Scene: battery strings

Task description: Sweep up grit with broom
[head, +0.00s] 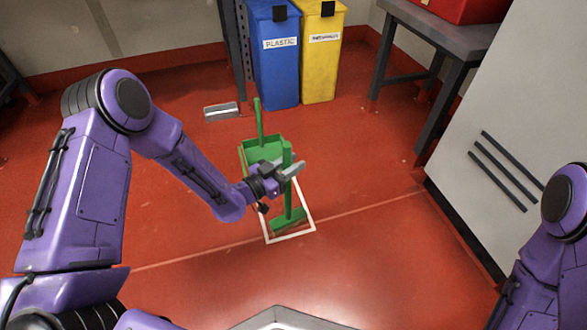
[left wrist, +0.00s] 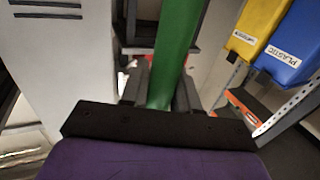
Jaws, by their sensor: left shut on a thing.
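A green broom stands upright on the red floor, its handle (head: 287,180) in my left gripper (head: 290,172) and its head (head: 288,220) low, inside a white outlined rectangle (head: 309,207). In the left wrist view the green handle (left wrist: 176,45) runs up between the fingers of my left gripper (left wrist: 160,90), which is shut on it. A green dustpan (head: 256,150) with an upright handle stands just behind the broom, partly hidden by my gripper. I cannot make out grit clearly on the floor. My right gripper is out of view; only part of the right arm shows.
A blue plastic bin (head: 275,65) and a yellow bin (head: 321,60) stand at the back. A small grey object (head: 221,111) lies on the floor left of the dustpan. A grey table (head: 450,40) and a large pale cabinet (head: 520,110) bound the right. The floor nearby is mostly clear.

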